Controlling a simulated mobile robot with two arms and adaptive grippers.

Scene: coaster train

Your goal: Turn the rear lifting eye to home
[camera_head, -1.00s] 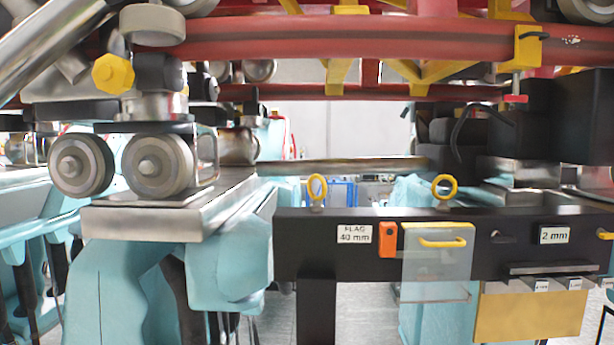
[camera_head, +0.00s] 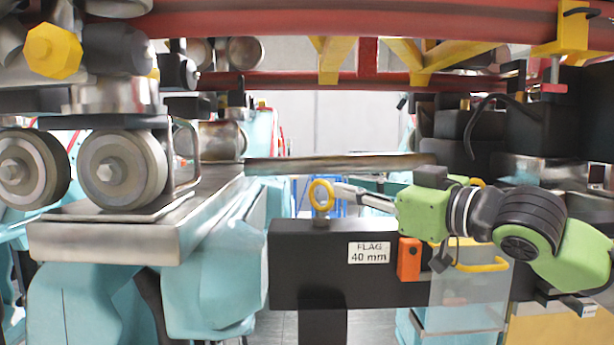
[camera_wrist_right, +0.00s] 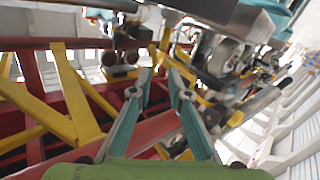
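A yellow ring-shaped lifting eye (camera_head: 322,195) stands upright on top of the black beam (camera_head: 295,262), above the FLAG 40 mm label. A second yellow eye (camera_head: 477,183) is farther right, mostly hidden behind my right arm. Which one is the rear eye I cannot tell. My right gripper (camera_head: 342,190) reaches in from the right, its fingertips close to the first eye's right side; contact is unclear. In the right wrist view its two teal fingers (camera_wrist_right: 161,75) stand apart, with no eye clearly visible between them. My left gripper is out of view.
An orange block (camera_head: 409,259) and a clear panel with a yellow handle (camera_head: 483,266) hang on the beam below my right arm. Wheels (camera_head: 122,168) on a metal plate stand at left. Red rails (camera_head: 350,20) run overhead.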

